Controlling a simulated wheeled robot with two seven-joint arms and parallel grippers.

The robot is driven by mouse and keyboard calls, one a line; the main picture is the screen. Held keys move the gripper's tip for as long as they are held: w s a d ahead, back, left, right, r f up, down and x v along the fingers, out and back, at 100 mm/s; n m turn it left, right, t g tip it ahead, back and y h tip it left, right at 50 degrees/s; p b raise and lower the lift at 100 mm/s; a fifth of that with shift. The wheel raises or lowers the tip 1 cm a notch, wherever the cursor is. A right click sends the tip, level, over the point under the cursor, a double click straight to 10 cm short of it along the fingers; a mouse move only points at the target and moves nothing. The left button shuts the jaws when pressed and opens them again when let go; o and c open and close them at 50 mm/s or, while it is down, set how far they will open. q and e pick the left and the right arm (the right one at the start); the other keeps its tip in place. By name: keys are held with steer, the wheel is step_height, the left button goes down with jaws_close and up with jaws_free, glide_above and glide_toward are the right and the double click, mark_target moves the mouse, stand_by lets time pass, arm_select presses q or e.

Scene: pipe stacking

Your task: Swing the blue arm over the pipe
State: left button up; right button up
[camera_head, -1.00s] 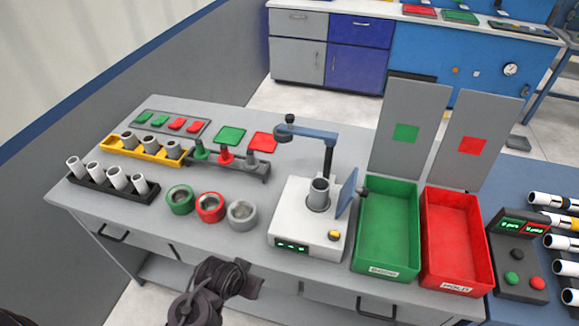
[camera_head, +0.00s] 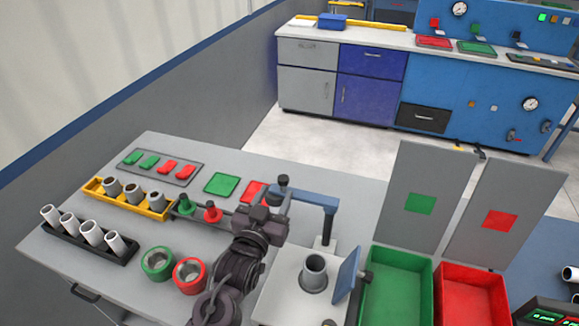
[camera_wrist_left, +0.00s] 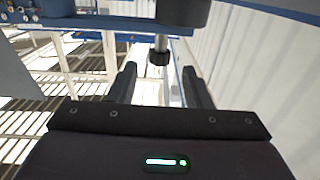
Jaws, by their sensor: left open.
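The blue arm (camera_head: 312,198) sits on a post at the back of the white machine (camera_head: 285,285) and points left, away from the pipe. Its free end carries a dark knob (camera_head: 283,181). The grey pipe (camera_head: 314,272) stands upright in the machine's holder, with nothing over it. My left gripper (camera_head: 272,196) is open at the arm's free end. In the left wrist view, its two fingers (camera_wrist_left: 158,80) are spread, and a dark tip on a thin rod (camera_wrist_left: 158,57) shows between and beyond them. Contact cannot be told. My right gripper is out of view.
A blue tilted plate (camera_head: 346,275) stands right of the pipe. Green (camera_head: 427,285) and red (camera_head: 503,300) bins are further right. Ring gauges (camera_head: 157,262), a black rack of pipes (camera_head: 75,240) and a yellow rack (camera_head: 155,208) lie on the left.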

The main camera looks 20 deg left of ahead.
mark_target(281, 182)
arm_select(q)
steer(key=w, duration=0.2)
steer(key=w+r+p, duration=0.1)
steer(key=w, duration=0.1)
steer(key=shift+d+p, duration=0.1)
steer(key=shift+p, duration=0.2)
steer(key=shift+w+f, duration=0.15)
steer(key=shift+w, duration=0.4)
steer(key=shift+w+f, duration=0.15)
steer(key=shift+w, duration=0.5)
steer(key=c, duration=0.5)
jaws_close()
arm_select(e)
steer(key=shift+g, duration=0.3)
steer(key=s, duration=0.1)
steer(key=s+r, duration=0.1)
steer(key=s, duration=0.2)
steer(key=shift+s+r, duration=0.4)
